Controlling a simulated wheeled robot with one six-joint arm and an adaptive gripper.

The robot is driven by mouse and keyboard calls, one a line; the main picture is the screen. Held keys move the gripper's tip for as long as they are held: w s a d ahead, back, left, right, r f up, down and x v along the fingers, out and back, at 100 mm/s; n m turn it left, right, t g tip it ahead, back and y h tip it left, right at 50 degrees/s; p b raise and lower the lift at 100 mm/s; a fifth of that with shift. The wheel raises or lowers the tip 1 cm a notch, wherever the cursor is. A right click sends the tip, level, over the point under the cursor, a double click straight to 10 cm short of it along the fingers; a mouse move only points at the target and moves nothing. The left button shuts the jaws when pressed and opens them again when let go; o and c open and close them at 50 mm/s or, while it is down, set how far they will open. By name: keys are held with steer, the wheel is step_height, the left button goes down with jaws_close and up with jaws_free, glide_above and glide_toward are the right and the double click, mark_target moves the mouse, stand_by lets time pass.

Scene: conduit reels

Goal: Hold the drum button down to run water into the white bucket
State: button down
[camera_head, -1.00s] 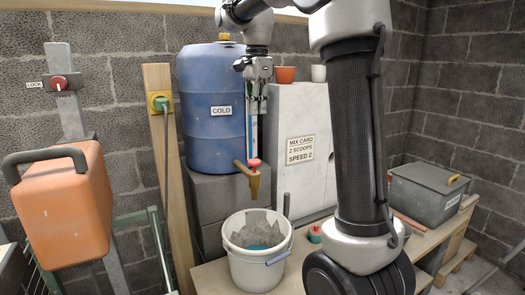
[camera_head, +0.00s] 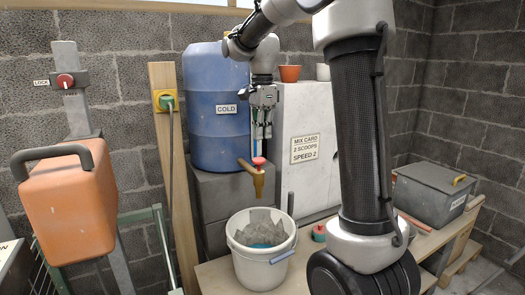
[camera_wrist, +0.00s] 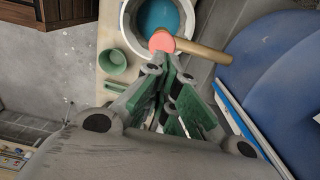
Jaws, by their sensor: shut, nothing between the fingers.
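The blue drum (camera_head: 214,132) labelled COLD stands on grey blocks. Its brass-coloured tap (camera_head: 256,183) has a red button (camera_head: 258,161) on top, which also shows in the wrist view (camera_wrist: 162,41). The white bucket (camera_head: 262,268) stands below the spout. It holds grey powder and some blue water (camera_wrist: 158,18). My gripper (camera_head: 262,138) is shut and empty, pointing down over the button. In the wrist view its fingertips (camera_wrist: 167,62) lie close to the button's edge; I cannot tell whether they touch. No stream from the spout is visible.
A white panel (camera_head: 304,150) with a mix card is behind on the right. A green cup (camera_wrist: 112,62) sits beside the bucket. An orange container (camera_head: 70,210) is at left.

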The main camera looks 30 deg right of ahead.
mark_target(259, 161)
step_height(259, 161, down, 6)
steer(key=shift+f, duration=0.1)
stand_by(0.4)
steer(key=shift+f, duration=1)
stand_by(6.2)
